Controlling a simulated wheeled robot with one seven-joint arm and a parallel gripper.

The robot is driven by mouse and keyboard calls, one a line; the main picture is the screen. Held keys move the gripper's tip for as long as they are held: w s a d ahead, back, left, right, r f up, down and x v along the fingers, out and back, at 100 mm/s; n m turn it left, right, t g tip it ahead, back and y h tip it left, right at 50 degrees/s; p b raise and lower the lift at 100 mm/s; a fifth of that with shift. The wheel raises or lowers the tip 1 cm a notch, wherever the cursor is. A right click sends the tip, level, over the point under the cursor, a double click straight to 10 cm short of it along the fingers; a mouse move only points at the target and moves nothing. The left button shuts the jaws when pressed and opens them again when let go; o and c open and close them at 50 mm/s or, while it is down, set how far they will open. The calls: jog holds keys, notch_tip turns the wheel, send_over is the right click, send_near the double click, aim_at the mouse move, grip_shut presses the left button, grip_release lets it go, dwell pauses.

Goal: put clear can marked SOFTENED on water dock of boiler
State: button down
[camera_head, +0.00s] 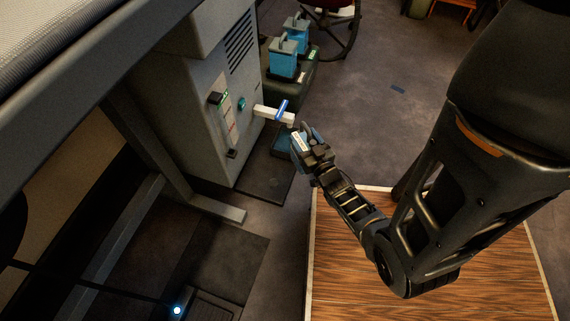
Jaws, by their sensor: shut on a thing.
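The boiler (170,87) is a grey cabinet at upper left with a gauge and knobs on its front. A white spout with a blue lever (275,113) sticks out from it. My gripper (306,150) is in front of the boiler, just right of and below the spout's end. It is shut on a bluish can (282,144), mostly hidden by the gripper and spout. A small white label (299,142) shows beside the jaws; its text is too small to read. A dark flat base (266,176) lies below the spout; I cannot tell whether it is the water dock.
Two blue cans with grey handles, one nearer (284,62) and one farther (297,32), stand on a dark green box (297,85) behind the spout. A desk edge (95,85) and metal leg (130,225) are at left. A wood-patterned board (345,270) lies below my arm. Open floor (370,130) lies right.

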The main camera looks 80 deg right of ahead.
jog(key=w+a+f+b, duration=0.3)
jog(key=w+f+b, duration=0.4)
jog(key=w+f, duration=0.3)
jog(key=shift+w+f, duration=0.15)
jog(key=shift+w, duration=0.15)
jog(key=shift+d+f, duration=0.1)
jog(key=shift+f, duration=0.05)
jog(key=shift+c, duration=0.8)
grip_release()
jog(key=shift+f, duration=0.1)
